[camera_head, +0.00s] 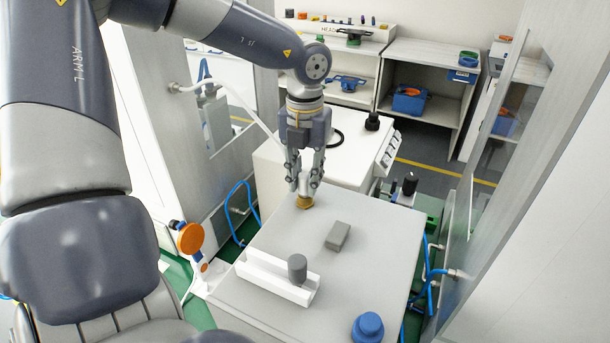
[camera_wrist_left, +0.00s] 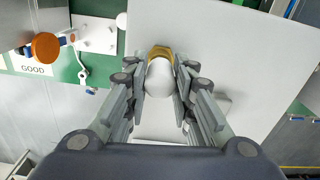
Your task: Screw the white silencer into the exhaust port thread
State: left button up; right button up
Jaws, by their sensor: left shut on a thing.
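My left gripper (camera_head: 305,183) points down over the back part of the grey work surface. It is shut on the white silencer (camera_wrist_left: 158,79), which has a rounded white body and a brass-coloured end. In the head view the brass end of the silencer (camera_head: 305,203) shows just below the fingertips, close to the surface; I cannot tell whether it touches it. In the left wrist view the silencer sits between the two fingers (camera_wrist_left: 159,85), brass end away from the wrist. I cannot make out the exhaust port thread. My right gripper is not in view.
On the grey surface (camera_head: 372,237) are a grey block (camera_head: 338,236), a white channel-shaped holder (camera_head: 262,279) with a dark grey cylinder (camera_head: 297,268), and a blue round knob (camera_head: 368,326). A white machine box (camera_head: 275,180) stands behind. Blue hoses and upright panels flank the sides.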

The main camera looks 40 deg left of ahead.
pick_arm(q)
jog(key=m, duration=0.4)
jog(key=o, duration=0.6)
jog(key=n, duration=1.2)
